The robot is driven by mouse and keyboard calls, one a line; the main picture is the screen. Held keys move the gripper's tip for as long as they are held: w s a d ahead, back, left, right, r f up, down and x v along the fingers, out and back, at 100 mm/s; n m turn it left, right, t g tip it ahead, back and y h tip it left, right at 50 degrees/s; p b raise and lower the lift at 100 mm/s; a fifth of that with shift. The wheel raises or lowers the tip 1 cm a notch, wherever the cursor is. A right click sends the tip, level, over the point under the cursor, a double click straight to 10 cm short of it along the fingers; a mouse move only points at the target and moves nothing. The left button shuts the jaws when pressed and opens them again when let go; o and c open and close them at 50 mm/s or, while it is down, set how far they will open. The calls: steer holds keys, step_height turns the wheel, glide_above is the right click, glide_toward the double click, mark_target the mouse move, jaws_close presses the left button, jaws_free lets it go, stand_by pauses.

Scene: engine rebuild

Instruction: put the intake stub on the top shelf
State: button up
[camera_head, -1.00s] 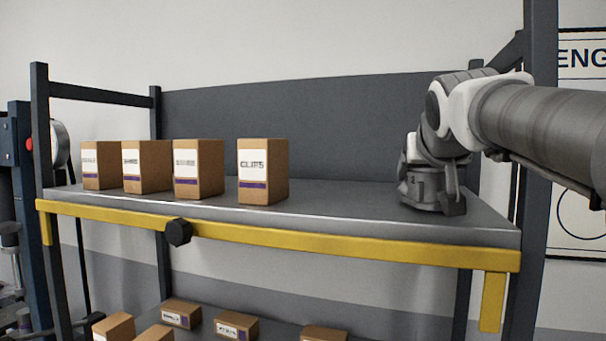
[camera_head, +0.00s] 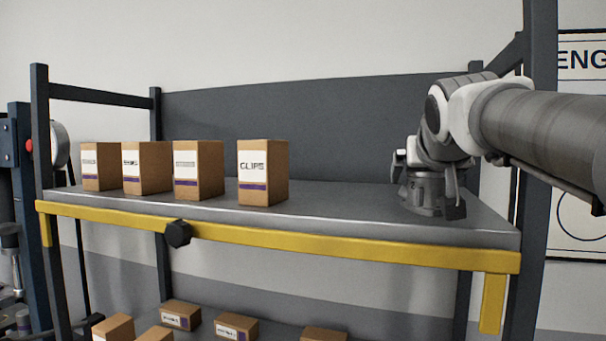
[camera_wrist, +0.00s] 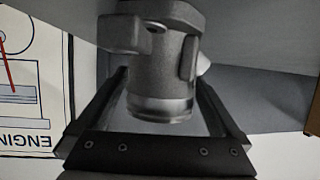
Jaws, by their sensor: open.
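The intake stub (camera_head: 425,195) is a grey metal piece on the right end of the top shelf (camera_head: 335,208), just below my wrist in the head view. In the wrist view the stub (camera_wrist: 160,80) shows as a short cylinder with a smooth bright rim, and a wider flange with a side lug at the far end against the shelf surface. My gripper (camera_wrist: 162,92) is open, with one finger on each side of the stub. Gaps show between the fingers and the stub. The fingertips are partly hidden behind the stub.
Several cardboard boxes stand on the left half of the top shelf, the nearest being the clips box (camera_head: 262,172). A yellow rail (camera_head: 350,247) runs along the shelf front. A dark post (camera_head: 535,150) stands close by my arm. The shelf middle is clear.

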steer(key=b+v, duration=0.1)
steer(key=v, duration=1.1)
steer(key=shift+a+b, duration=0.1)
steer(key=shift+b, duration=0.2)
steer(key=shift+f, duration=0.1)
